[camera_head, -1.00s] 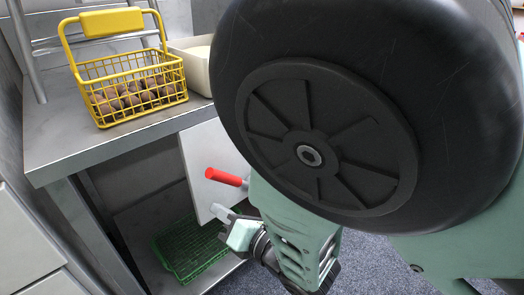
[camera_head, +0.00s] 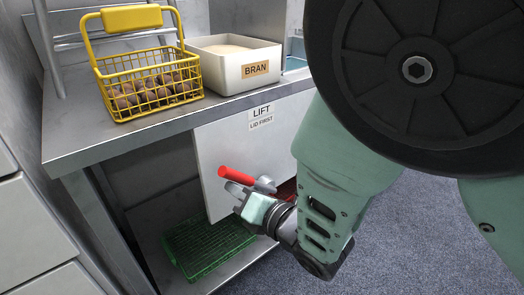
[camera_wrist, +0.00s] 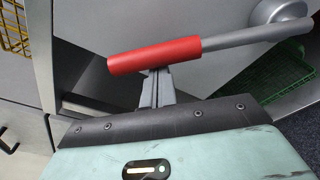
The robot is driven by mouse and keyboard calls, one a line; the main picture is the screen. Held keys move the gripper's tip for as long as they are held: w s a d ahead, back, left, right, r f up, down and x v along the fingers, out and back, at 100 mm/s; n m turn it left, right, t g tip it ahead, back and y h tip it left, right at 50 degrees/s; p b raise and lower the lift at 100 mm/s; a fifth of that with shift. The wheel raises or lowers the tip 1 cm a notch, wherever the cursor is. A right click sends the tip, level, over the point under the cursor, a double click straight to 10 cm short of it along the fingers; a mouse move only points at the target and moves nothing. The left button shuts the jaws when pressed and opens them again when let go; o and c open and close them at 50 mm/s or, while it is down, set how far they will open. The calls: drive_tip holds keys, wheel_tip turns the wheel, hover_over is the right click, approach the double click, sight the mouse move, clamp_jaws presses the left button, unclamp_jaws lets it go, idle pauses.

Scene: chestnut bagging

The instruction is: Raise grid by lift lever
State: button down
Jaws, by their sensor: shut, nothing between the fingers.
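The lift lever has a red grip (camera_head: 238,175) and sticks out from a white panel (camera_head: 215,150) under the counter. In the wrist view the red grip (camera_wrist: 155,55) sits on a grey lever arm (camera_wrist: 250,36) that runs to a round pivot at the upper right. My gripper (camera_head: 233,190) is shut and empty, just below the red grip. In the wrist view the fingertips (camera_wrist: 157,82) come up to the grip's lower edge; I cannot tell whether they touch it. I cannot pick out the grid with certainty.
A yellow wire basket (camera_head: 122,78) of chestnuts and a white BRAN box (camera_head: 222,85) stand on the grey counter (camera_head: 75,140). A LIFT, LID FIRST label (camera_head: 261,115) is on the panel. A green crate (camera_head: 205,240) lies on the lower shelf.

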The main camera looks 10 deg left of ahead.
drive_tip(key=shift+w+d+r+m, duration=0.3)
drive_tip(key=shift+w+r+m, duration=0.1)
drive_tip(key=shift+r+m, duration=0.15)
drive_tip(key=shift+w+d+r+m, duration=0.35)
drive_tip(key=shift+r+m, duration=0.1)
drive_tip(key=shift+r, duration=0.1)
drive_tip(key=w+d+m+t+y+b, duration=0.1)
drive_tip(key=w+d+m+b, duration=0.5)
drive_tip(key=w+d+m, duration=0.6)
drive_tip(key=shift+w+r+m+y, duration=0.35)
drive_tip(key=shift+w+m, duration=0.75)
drive_tip(key=shift+m, duration=0.4)
drive_tip(key=shift+d+f, duration=0.15)
drive_tip(key=shift+d, duration=0.05)
